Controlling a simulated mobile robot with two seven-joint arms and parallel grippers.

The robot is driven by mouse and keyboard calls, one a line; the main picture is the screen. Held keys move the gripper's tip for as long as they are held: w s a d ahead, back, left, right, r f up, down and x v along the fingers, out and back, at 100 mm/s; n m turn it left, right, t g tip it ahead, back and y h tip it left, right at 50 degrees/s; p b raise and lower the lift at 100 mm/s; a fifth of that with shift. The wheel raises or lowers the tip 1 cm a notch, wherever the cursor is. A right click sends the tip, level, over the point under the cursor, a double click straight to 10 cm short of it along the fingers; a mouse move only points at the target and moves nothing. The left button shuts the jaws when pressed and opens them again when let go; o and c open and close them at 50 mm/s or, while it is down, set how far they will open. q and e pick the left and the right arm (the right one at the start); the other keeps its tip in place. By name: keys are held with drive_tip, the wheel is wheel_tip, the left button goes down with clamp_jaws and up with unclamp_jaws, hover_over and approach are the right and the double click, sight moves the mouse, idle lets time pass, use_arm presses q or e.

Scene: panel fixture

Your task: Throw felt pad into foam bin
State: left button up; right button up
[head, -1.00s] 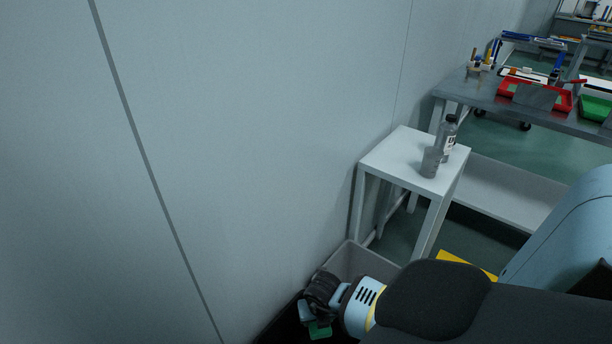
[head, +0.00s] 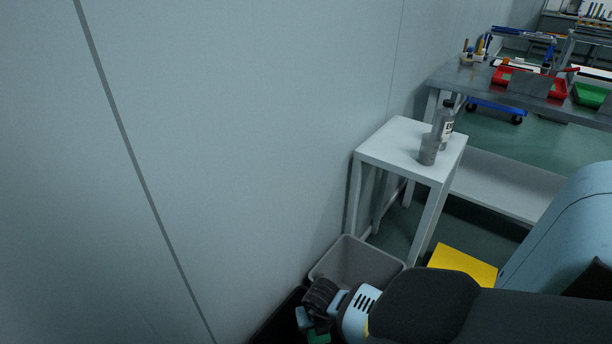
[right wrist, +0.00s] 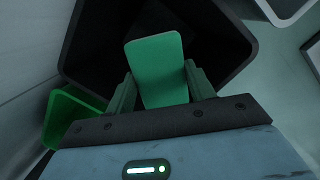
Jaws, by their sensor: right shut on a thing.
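The felt pad is a flat green rounded rectangle (right wrist: 157,66) in the right wrist view, held upright between the two fingers. My right gripper (right wrist: 161,88) is shut on it. Below the pad is a dark, deep bin (right wrist: 240,38); the pad appears over its opening and its floor is in shadow. In the head view my right gripper (head: 314,318) is low by the wall, with a sliver of green pad (head: 319,338) under it. A grey bin (head: 334,275) stands just beyond it. I cannot tell which is the foam bin. My left gripper is not in view.
A green bin (right wrist: 62,118) lies left of the dark bin in the right wrist view. A white side table (head: 392,142) with a bottle (head: 446,122) and a grey cup (head: 428,150) stands behind. A yellow item (head: 464,266) is right of the grey bin. The wall is close on the left.

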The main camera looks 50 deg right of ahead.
drive_tip(key=o, duration=0.8)
drive_tip(key=shift+o, duration=0.9)
drive_tip(key=r, duration=0.2)
drive_tip(key=r+p, duration=0.1)
drive_tip(key=r, duration=0.1)
drive_tip(key=r+p, duration=0.1)
drive_tip(key=r, duration=0.1)
drive_tip(key=shift+s+a+r, duration=0.3)
drive_tip(key=shift+s, duration=0.05)
drive_tip(key=shift+s+a+r, duration=0.1)
drive_tip(key=shift+s+r, duration=0.05)
drive_tip(key=shift+r, duration=0.45)
